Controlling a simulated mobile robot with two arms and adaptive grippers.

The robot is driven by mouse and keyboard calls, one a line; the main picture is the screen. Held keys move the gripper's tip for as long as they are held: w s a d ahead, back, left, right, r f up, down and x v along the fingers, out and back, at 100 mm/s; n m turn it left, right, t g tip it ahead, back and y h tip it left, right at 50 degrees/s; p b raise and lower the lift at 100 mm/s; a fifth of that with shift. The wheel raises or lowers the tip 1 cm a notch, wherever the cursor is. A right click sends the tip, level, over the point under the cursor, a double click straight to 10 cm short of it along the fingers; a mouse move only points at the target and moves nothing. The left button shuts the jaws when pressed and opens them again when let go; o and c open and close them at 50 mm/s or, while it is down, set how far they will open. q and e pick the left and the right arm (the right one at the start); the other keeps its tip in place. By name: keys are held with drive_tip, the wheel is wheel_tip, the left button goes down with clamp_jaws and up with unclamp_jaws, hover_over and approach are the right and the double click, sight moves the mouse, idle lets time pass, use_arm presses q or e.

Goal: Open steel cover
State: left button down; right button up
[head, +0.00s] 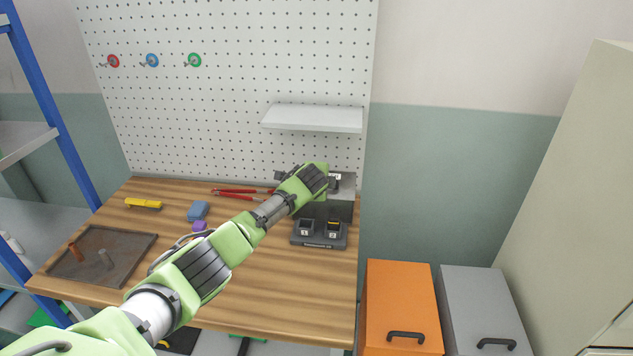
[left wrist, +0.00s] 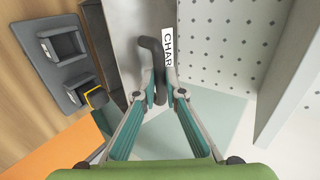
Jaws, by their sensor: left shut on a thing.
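A grey steel box with a cover (head: 346,187) stands at the back right of the workbench, partly hidden behind my left arm. In the left wrist view, the grey steel surface (left wrist: 127,25) carries a white label (left wrist: 168,46) reading "CHAR", the rest cut off. A dark bent handle (left wrist: 148,43) stands at this surface. My left gripper (left wrist: 159,76) is shut on the handle, one finger on each side. In the head view the gripper's fingers are mostly hidden by its wrist. My right gripper is in neither view.
A dark charger dock (head: 319,243) with two slots sits in front of the box. A white shelf (head: 313,119) hangs on the pegboard (head: 250,60) above. Red-handled pliers (head: 240,191), a blue block (head: 198,209) and a tray (head: 128,241) lie left on the workbench (head: 285,290).

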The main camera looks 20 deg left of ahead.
use_arm(q)
drive_tip(key=shift+w+a+r, duration=0.1)
drive_tip(key=shift+w+r, duration=0.25)
drive_tip(key=c, duration=2.1)
unclamp_jaws()
drive_tip(key=shift+s, duration=0.25)
drive_tip(key=v, duration=1.2)
drive_tip(key=shift+a+r, duration=0.1)
